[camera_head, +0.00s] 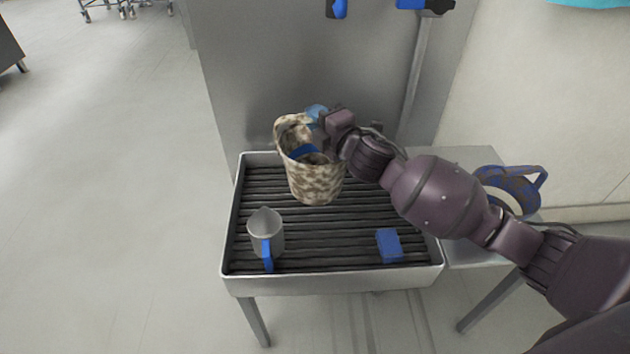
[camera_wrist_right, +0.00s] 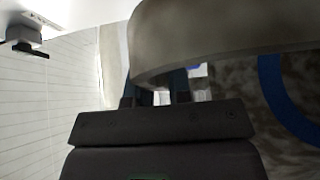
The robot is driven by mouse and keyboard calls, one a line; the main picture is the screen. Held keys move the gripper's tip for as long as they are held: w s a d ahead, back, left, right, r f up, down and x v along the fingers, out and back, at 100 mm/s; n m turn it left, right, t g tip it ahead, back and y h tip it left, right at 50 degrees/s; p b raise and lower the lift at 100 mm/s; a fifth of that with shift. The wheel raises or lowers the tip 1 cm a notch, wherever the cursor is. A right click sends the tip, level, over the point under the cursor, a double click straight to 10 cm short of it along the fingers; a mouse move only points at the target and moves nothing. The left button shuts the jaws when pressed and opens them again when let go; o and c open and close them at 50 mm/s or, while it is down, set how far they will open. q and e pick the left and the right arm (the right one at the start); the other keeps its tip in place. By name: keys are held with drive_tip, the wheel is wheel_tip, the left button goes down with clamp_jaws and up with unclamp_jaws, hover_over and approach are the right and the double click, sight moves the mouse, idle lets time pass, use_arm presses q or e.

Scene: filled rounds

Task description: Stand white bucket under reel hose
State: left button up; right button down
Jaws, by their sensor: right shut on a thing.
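A beige-and-brown mottled bucket (camera_head: 316,187) is over the back middle of the slatted sink top. It has a blue part inside its mouth. Whether its base touches the slats I cannot tell. My right gripper (camera_head: 322,128) is at its upper right rim, shut on it; the fingertips are partly hidden. In the right wrist view a broad rim (camera_wrist_right: 220,45) crosses above the gripper. Two blue-and-black fittings, one at the top middle (camera_head: 337,8) and one at the top right (camera_head: 411,3), are cut off by the frame; which is the reel hose is unclear. No plain white bucket shows.
A grey jug (camera_head: 262,228) with a blue handle stands at the front left of the slats (camera_head: 330,255). A blue block (camera_head: 389,245) lies at the front right. A blue-and-brown mottled vessel (camera_head: 515,183) stands on the right side shelf, partly behind my arm. The middle front slats are clear.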

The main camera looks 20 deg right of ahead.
sight(316, 154)
wheel_tip(316, 154, down, 11)
drive_tip(key=b, duration=0.3)
drive_tip(key=shift+f+b, duration=0.3)
drive_tip(key=shift+b, duration=0.05)
wheel_tip(316, 154, down, 4)
drive_tip(key=shift+r+b, duration=0.1)
drive_tip(key=shift+b, duration=0.6)
drive_tip(key=shift+r, duration=0.2)
drive_tip(key=shift+f, duration=0.15)
drive_tip(key=c, duration=1.1)
unclamp_jaws()
use_arm(q)
drive_tip(key=shift+g, duration=0.3)
drive_tip(key=f, duration=0.5)
drive_tip(key=shift+s, duration=0.2)
use_arm(e)
drive_tip(key=shift+o, duration=0.2)
